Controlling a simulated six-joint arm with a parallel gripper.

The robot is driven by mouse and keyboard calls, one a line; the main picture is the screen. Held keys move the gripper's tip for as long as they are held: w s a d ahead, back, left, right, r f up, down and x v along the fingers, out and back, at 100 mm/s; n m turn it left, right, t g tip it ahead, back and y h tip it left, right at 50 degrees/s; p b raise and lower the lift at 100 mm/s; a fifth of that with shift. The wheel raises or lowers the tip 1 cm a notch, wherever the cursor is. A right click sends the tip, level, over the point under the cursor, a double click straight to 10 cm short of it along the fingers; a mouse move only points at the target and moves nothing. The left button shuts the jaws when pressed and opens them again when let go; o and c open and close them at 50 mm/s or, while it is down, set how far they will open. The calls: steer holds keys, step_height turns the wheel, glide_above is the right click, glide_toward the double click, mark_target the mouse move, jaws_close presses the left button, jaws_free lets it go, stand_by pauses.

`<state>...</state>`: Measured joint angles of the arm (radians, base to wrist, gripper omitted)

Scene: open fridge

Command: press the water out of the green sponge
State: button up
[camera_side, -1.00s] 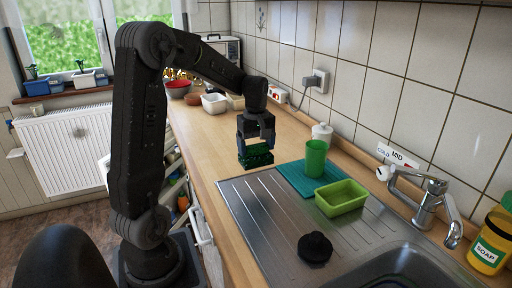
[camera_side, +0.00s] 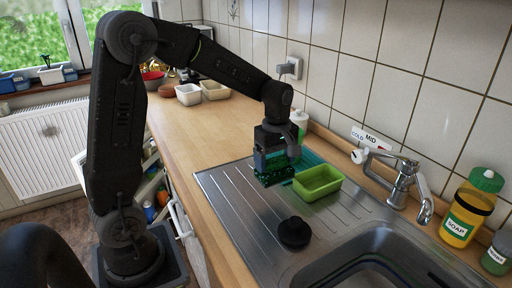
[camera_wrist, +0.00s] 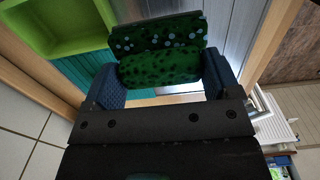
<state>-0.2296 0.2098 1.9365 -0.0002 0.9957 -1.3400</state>
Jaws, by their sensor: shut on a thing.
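The dark green sponge (camera_side: 276,177) is held in my gripper (camera_side: 275,163), above the ribbed steel drainboard (camera_side: 224,200). In the wrist view the speckled sponge (camera_wrist: 160,68) sits between the two blue finger pads of my gripper (camera_wrist: 162,82). The jaws are shut on it. In the side view the light green tub (camera_side: 318,183) stands just right of the sponge, and it looks empty. The tub (camera_wrist: 60,25) also shows at the upper left of the wrist view. I cannot tell whether water is coming out of the sponge.
A black round object (camera_side: 294,232) is on the drainboard near the sink (camera_side: 370,255). The faucet (camera_side: 405,185) and yellow soap bottle (camera_side: 466,215) stand right. The wooden counter (camera_side: 200,140) is largely clear.

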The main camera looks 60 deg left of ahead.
mark_target(277, 180)
steer(key=shift+d+f, duration=0.15)
steer(key=shift+d, duration=0.3)
steer(key=shift+d+f, duration=0.1)
steer(key=shift+f, duration=2.9)
steer(key=shift+f, duration=0.4)
steer(key=shift+f, duration=0.2)
steer(key=shift+r, duration=3.65)
